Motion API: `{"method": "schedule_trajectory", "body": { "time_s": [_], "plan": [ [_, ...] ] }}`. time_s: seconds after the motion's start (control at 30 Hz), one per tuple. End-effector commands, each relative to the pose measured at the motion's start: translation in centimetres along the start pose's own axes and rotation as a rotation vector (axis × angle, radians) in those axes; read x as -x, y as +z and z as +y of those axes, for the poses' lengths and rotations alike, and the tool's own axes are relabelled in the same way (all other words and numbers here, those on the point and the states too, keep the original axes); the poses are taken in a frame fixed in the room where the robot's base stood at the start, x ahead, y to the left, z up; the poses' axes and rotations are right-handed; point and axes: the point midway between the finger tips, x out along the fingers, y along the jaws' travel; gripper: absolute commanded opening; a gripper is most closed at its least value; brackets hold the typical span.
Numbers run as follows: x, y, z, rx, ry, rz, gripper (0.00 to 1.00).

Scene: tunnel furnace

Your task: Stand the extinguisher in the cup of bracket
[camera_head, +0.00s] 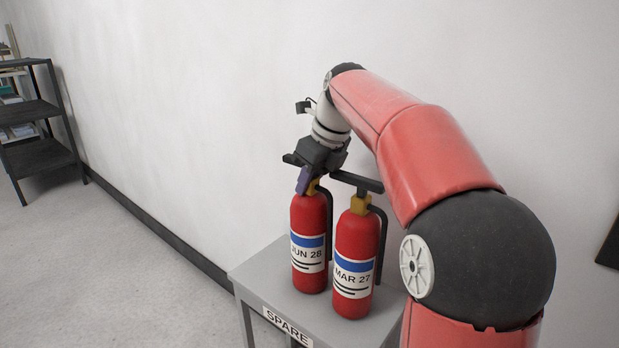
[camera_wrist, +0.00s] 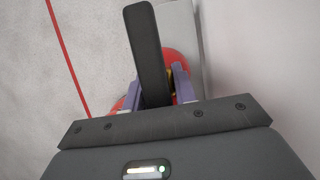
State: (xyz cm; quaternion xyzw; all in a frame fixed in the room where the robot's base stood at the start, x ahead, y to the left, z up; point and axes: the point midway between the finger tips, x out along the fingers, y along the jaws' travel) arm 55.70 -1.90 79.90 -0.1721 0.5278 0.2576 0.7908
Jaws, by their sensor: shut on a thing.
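Two red extinguishers stand upright side by side on a grey table. The left extinguisher (camera_head: 309,222) has a label reading JUN 28, and the right extinguisher (camera_head: 357,247) reads MAR 27. My gripper (camera_head: 305,182) is above the JUN 28 extinguisher, shut on its neck just below the black handle. In the wrist view, the purple fingers of my gripper (camera_wrist: 156,90) sit on either side of the neck, and the black handle (camera_wrist: 146,50) covers much of the red body. I cannot tell whether its base touches the table. No bracket or cup is recognizable.
The grey table (camera_head: 262,278) carries a SPARE label and stands close to the white wall. The MAR 27 extinguisher is very close on the right. A dark shelf rack (camera_head: 35,112) stands at far left, with open floor between. A dark edge (camera_head: 609,245) shows on the right wall.

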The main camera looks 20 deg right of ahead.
Motion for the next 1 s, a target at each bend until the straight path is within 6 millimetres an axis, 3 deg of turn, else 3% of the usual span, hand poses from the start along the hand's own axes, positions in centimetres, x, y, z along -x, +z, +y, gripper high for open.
{"method": "schedule_trajectory", "body": {
  "time_s": [0.53, 0.57, 0.7, 1.0],
  "plan": [
    [-1.2, -0.5, 0.0, -0.003, 0.005, 0.003, 0.00],
    [-1.6, -0.8, -0.1, -0.005, 0.010, 0.011, 0.30],
    [-1.6, -0.8, -0.1, -0.005, 0.010, 0.012, 0.48],
    [-1.6, -0.8, -0.1, -0.006, 0.010, 0.013, 0.49]
  ]
}}
